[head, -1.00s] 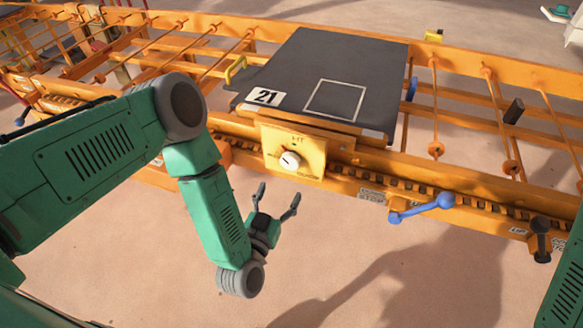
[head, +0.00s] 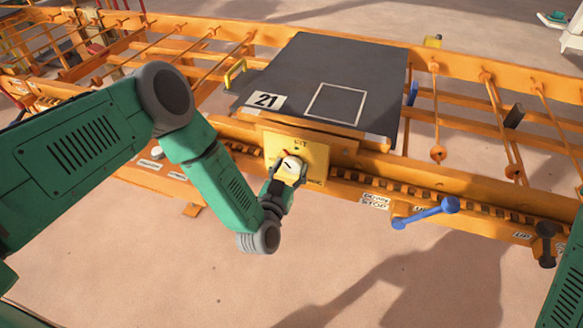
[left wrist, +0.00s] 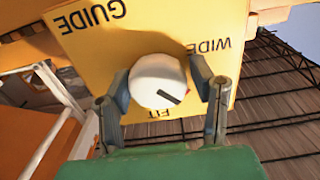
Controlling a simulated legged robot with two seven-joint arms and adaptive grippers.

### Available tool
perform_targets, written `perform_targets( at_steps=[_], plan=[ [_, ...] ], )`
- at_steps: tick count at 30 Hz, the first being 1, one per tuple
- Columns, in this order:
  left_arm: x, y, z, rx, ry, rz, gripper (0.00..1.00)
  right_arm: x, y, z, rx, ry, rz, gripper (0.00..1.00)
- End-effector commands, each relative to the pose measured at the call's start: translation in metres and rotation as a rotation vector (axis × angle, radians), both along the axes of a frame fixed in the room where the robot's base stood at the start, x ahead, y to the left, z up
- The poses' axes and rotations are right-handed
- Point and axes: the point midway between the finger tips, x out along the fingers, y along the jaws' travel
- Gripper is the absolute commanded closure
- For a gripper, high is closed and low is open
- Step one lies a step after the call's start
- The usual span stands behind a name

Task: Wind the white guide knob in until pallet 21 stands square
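The white guide knob (head: 291,168) sits on a yellow plate (head: 314,158) at the front of the orange frame. In the left wrist view the knob (left wrist: 154,78) has a dark mark at its lower right, nearer FIT than WIDE. My left gripper (head: 289,178) is at the knob, one finger on each side; the fingers (left wrist: 160,85) look spread around it, and I cannot tell if they touch. Pallet 21 (head: 335,72), a dark plate with a white 21 label, lies on the frame above the knob. My right gripper is out of view.
A blue crank handle (head: 428,211) sticks out from the frame's front, right of the knob. A black lever (head: 545,240) stands farther right. A yellow handle (head: 234,73) is beside the pallet's left edge. The sandy floor in front is clear.

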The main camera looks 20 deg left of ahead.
Motion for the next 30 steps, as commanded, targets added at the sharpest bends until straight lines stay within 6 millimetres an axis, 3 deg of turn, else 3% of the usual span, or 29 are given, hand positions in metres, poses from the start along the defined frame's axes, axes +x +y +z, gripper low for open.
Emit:
perform_targets(
  at_steps=[1, 2, 3, 8, 16, 25, 26, 27, 30],
  plan=[
    [0.0, -0.001, 0.0, 0.001, 0.0, 0.0, 0.72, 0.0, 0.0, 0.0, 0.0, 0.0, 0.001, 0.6],
    [0.0, -0.001, 0.0, 0.002, 0.0, 0.001, 0.83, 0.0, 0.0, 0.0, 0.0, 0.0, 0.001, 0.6],
    [0.0, -0.001, 0.0, 0.003, 0.0, 0.002, 0.84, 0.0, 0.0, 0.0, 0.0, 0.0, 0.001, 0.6],
    [0.0, 0.0, 0.001, 0.023, 0.0, 0.004, 0.83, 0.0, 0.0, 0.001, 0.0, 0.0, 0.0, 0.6],
    [0.0, -0.002, 0.002, 0.262, -0.009, -0.001, 0.83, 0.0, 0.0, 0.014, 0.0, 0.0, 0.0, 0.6],
    [0.0, -0.001, 0.001, 0.284, -0.011, 0.0, 0.83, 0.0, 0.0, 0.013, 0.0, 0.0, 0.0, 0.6],
    [0.0, -0.001, 0.001, 0.283, -0.011, 0.0, 0.51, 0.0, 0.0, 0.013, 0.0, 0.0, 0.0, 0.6],
    [0.0, -0.001, 0.001, 0.283, -0.01, 0.0, 0.37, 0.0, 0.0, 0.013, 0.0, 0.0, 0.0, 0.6],
    [0.0, -0.001, 0.001, 0.283, -0.01, 0.0, 0.34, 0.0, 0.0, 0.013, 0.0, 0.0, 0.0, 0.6]
  ],
)
